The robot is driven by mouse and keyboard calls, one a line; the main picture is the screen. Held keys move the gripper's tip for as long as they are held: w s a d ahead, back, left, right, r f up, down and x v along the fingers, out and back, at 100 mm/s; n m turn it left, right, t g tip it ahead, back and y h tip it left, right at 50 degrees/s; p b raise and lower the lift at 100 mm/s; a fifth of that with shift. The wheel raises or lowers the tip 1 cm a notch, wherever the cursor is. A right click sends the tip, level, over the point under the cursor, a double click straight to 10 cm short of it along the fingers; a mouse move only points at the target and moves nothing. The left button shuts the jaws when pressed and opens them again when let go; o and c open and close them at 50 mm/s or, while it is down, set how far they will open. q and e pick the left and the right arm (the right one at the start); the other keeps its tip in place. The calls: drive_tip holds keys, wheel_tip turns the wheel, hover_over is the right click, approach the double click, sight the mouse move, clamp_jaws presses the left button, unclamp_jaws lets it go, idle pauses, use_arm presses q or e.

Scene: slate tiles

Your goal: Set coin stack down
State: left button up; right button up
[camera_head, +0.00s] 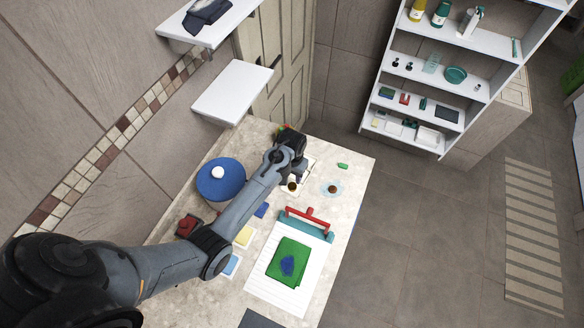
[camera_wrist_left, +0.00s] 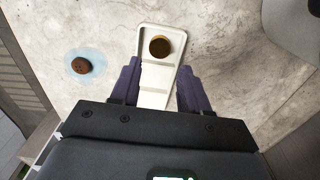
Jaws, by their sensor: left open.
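A round gold-brown piece, which looks like the coin stack (camera_wrist_left: 160,46), stands in the far end compartment of a white divided tray (camera_wrist_left: 149,100). In the head view the stack (camera_head: 292,186) shows just below my left gripper (camera_head: 291,170). In the left wrist view my left gripper (camera_wrist_left: 158,78) is open, with its two purple fingers on either side of the tray. The stack lies beyond the fingertips, and nothing shows held between them. I cannot tell whether the fingers touch the tray. My right gripper is in neither view.
A dark brown round piece (camera_wrist_left: 81,66) sits on a pale blue disc (camera_wrist_left: 98,58) beside the tray. A blue round lidded pot (camera_head: 222,188), a red-handled teal tool (camera_head: 306,224) and a green cloth (camera_head: 289,262) are on the counter (camera_head: 352,172). A small green item (camera_head: 342,166) lies behind the disc.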

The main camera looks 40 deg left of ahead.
use_arm(q)
drive_tip(key=shift+r, duration=2.25)
